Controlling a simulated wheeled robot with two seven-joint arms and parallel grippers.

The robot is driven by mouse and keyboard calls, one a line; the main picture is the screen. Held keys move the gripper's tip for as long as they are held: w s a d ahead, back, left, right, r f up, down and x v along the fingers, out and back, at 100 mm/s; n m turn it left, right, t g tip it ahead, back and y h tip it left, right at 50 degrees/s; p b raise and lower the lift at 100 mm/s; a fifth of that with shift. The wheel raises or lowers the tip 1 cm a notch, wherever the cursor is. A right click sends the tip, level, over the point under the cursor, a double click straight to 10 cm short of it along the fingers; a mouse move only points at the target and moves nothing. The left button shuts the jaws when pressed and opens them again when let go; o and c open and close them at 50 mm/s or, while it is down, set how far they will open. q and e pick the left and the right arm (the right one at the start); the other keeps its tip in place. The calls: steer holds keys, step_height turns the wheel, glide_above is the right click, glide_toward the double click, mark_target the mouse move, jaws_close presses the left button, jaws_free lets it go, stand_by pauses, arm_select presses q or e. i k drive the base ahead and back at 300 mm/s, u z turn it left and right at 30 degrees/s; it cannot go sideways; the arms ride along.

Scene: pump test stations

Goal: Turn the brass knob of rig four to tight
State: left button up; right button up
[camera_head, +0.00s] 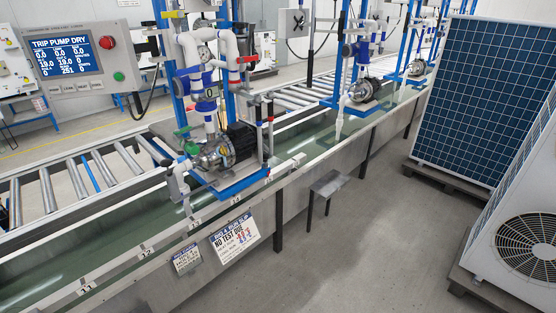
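The nearest pump rig (215,100) stands left of centre, with white pipes, blue fittings and a blue frame. Its black-and-silver pump motor (232,145) sits on a blue base, with a green-handled valve (184,132) and red handles around it. A second rig (362,55) stands farther back along the line, and a third pump (418,67) is beyond it. Neither of my grippers is in view.
A long water trough (120,235) with a numbered rail runs from lower left to upper right. A control panel (70,55) reads "TRIP PUMP DRY". A small grey stool (329,184) stands beside the trough. The floor between is clear.

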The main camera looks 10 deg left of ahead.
mark_target(224, 151)
steer(key=z, duration=1.1)
steer(key=i, duration=1.7)
steer(key=u, duration=0.35)
steer(key=i, duration=0.85)
steer(key=u, duration=1.45)
steer(key=i, duration=0.5)
steer(key=u, duration=0.45)
